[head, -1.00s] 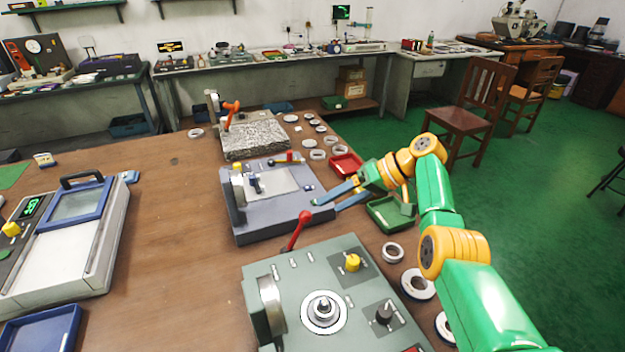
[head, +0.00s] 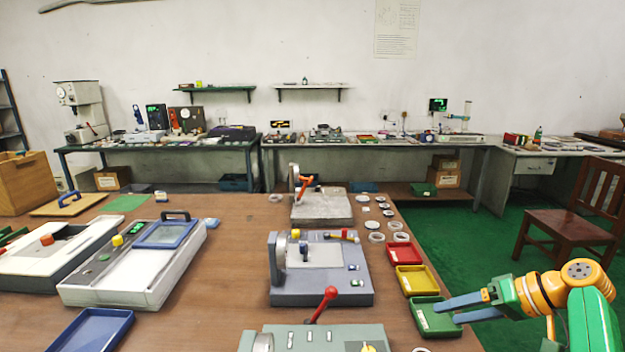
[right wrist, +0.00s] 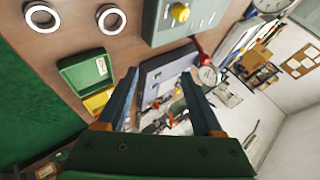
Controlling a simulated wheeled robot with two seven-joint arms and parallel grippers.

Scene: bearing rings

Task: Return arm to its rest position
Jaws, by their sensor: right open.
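My right arm is green and orange, and its gripper (head: 470,309) has two blue-grey fingers. In the head view it comes in from the lower right, at the table's right edge. The fingers are apart with nothing between them, over or beside the green tray (head: 432,322). The right wrist view also shows the open fingers (right wrist: 165,100), with the green tray (right wrist: 84,72) to their left. My left gripper does not show in either view.
A grey-blue device (head: 330,290) and a green-grey device (head: 300,340) with a red lever stand left of the gripper. Yellow (head: 428,278) and red (head: 418,262) trays line the table edge. A wooden chair (head: 560,228) stands on the green floor at right.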

